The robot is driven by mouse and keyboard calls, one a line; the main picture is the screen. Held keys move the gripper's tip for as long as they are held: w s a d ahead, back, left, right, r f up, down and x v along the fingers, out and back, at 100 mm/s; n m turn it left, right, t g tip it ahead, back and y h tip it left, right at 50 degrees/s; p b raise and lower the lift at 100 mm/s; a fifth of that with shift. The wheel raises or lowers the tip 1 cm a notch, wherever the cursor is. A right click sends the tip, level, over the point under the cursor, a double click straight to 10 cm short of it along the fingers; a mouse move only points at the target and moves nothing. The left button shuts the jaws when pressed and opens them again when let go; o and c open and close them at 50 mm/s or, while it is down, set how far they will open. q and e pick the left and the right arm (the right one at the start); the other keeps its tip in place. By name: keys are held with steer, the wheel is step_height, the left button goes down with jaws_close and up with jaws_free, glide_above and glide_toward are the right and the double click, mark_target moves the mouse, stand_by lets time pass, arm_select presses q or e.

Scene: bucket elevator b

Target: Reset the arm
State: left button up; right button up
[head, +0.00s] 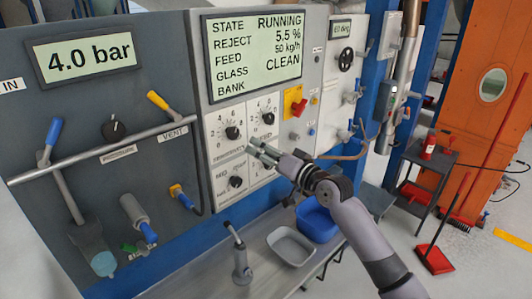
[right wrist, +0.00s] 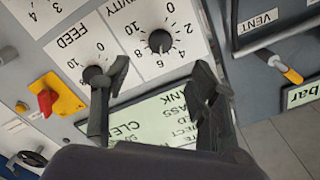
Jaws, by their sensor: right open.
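My right gripper (head: 254,148) reaches up from the lower right in front of the white control panel (head: 213,150). Its two fingers are apart with nothing between them; they show open in the right wrist view (right wrist: 160,78). One finger overlaps the edge of the FEED knob (right wrist: 94,76) in that view; I cannot tell whether it touches. The GRAVITY knob (right wrist: 160,41) shows beyond the gap between the fingers. In the head view these are the upper dials, one black knob (head: 233,132) and another (head: 267,118). My left arm and gripper are not in view.
The status display (head: 256,55) reads RUNNING; a gauge (head: 85,53) reads 4.0 bar. A red switch on yellow (head: 297,104) sits right of the dials. A rail (head: 110,148) protrudes at left. Below are a grey tray (head: 291,246) and blue bin (head: 317,222).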

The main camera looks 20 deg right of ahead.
steer(key=shift+s+d, duration=0.1)
steer(key=shift+s, duration=0.3)
